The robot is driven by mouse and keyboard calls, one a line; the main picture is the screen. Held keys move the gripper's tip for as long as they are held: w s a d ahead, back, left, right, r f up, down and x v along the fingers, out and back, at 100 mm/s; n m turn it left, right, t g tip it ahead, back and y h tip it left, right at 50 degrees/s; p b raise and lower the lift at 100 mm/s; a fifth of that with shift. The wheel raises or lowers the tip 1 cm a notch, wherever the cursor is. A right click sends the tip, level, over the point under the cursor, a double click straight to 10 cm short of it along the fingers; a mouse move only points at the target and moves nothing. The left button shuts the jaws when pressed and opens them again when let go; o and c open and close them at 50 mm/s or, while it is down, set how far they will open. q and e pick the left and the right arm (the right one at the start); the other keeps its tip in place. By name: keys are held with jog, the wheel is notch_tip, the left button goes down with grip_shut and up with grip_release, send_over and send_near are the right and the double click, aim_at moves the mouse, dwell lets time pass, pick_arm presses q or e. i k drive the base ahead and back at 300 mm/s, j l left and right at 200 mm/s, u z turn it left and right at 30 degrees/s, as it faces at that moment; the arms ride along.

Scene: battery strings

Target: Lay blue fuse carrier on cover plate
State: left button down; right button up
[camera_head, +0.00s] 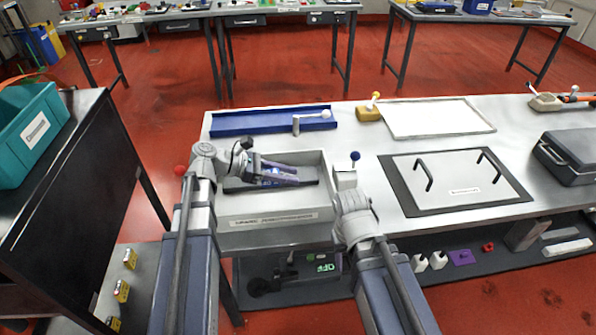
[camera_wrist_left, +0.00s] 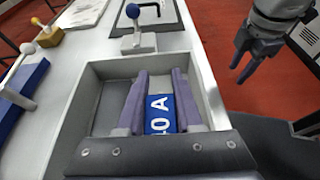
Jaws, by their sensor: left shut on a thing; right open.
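The blue fuse carrier (camera_head: 270,183), marked "40 A", is between the purple fingers of my left gripper (camera_head: 295,175) in the grey open tray. It also shows in the left wrist view (camera_wrist_left: 160,113). The left gripper is shut on it; whether the carrier touches the tray floor I cannot tell. The cover plate (camera_head: 462,171), pale with two black handles, lies on a dark mat to the right. My right gripper (camera_wrist_left: 258,62) is open and empty in the left wrist view, beyond the tray's near side; the arm hides its fingers in the head view.
The grey tray (camera_head: 275,211) has raised walls. A blue-knobbed lever (camera_head: 353,163) stands between tray and plate. Behind are a blue channel (camera_head: 262,121), a yellow block (camera_head: 367,114) and a white-framed panel (camera_head: 430,116). A dark case (camera_head: 572,155) sits right of the plate.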

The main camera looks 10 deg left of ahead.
aim_at(457, 169)
jog(key=i+l+z, duration=0.1)
jog(key=z, duration=1.1)
jog(key=i+l, duration=0.1)
jog(key=i, duration=0.25)
jog(key=i+l, duration=0.15)
jog(key=i, duration=0.2)
